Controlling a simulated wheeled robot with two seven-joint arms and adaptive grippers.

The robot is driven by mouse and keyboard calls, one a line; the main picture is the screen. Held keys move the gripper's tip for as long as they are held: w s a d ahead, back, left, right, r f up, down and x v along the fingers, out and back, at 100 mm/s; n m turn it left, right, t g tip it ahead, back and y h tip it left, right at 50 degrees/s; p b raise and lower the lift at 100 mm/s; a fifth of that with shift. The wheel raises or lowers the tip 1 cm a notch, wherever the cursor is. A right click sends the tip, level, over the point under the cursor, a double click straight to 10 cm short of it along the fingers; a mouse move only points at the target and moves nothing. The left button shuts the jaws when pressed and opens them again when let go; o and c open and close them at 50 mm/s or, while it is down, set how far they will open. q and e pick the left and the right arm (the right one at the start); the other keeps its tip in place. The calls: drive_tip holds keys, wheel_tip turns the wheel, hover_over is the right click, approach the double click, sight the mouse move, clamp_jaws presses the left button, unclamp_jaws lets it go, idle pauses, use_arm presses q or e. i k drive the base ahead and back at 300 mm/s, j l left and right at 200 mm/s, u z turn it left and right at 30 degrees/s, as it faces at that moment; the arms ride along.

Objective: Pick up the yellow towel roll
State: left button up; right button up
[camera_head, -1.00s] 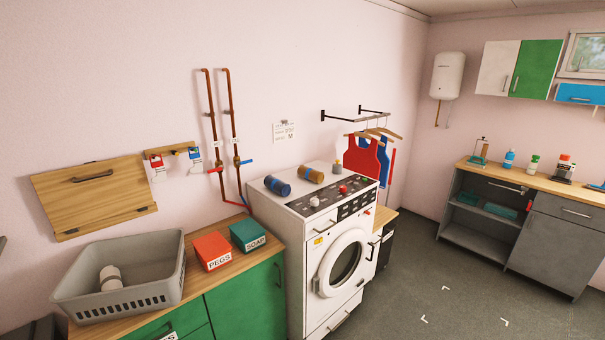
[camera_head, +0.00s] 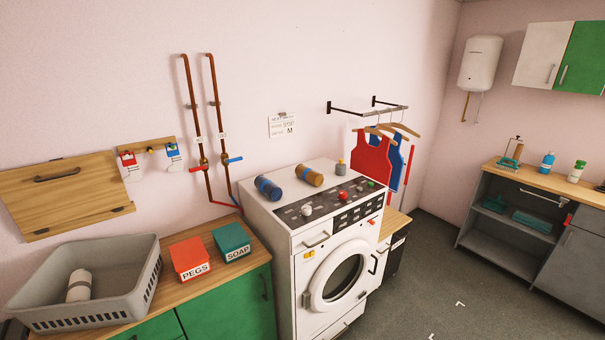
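The yellow towel roll (camera_head: 309,175) lies on its side on top of the white washing machine (camera_head: 283,208), near its back edge. A blue roll (camera_head: 268,187) lies just left of it, apart from it. Neither of my grippers is in view.
A grey basket (camera_head: 143,297) holding a whitish roll (camera_head: 79,286) stands on the wooden counter at left, beside the red pegs box (camera_head: 190,258) and green soap box (camera_head: 231,242). Hangers with red (camera_head: 371,156) and blue clothes hang right of the machine. Floor (camera_head: 405,300) at right is clear.

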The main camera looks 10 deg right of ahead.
sight(316, 179)
drive_tip(key=i+l+u, duration=0.2)
drive_tip(key=l, duration=0.25)
drive_tip(key=i+l+u, duration=0.2)
drive_tip(key=l, duration=0.25)
drive_tip(key=i+l+u, duration=0.2)
drive_tip(key=l, duration=0.3)
drive_tip(key=i+l+u, duration=0.2)
drive_tip(key=l, duration=0.3)
drive_tip(key=l+u, duration=0.2)
drive_tip(key=l, duration=0.35)
drive_tip(key=l+u, duration=0.2)
drive_tip(key=l, duration=0.35)
drive_tip(key=i, duration=0.05)
